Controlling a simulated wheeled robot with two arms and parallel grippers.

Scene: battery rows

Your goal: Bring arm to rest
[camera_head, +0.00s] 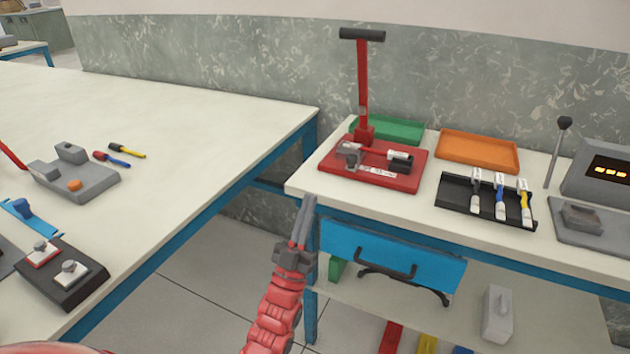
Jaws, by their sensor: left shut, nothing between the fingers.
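My left gripper (303,222) is on the end of a red arm that rises from the bottom middle of the head view. Its grey fingers are together, with nothing between them, and point up. It shows in front of the left end of the right-hand workbench (420,205), near the bench's front corner. My right gripper is not in view.
On the right bench stand a red lever press (410,180), a green tray (405,127), an orange tray (478,150) and a black rack (455,195) of capped tools. A blue drawer (440,268) hangs below. The left table (190,115) has a clear middle.

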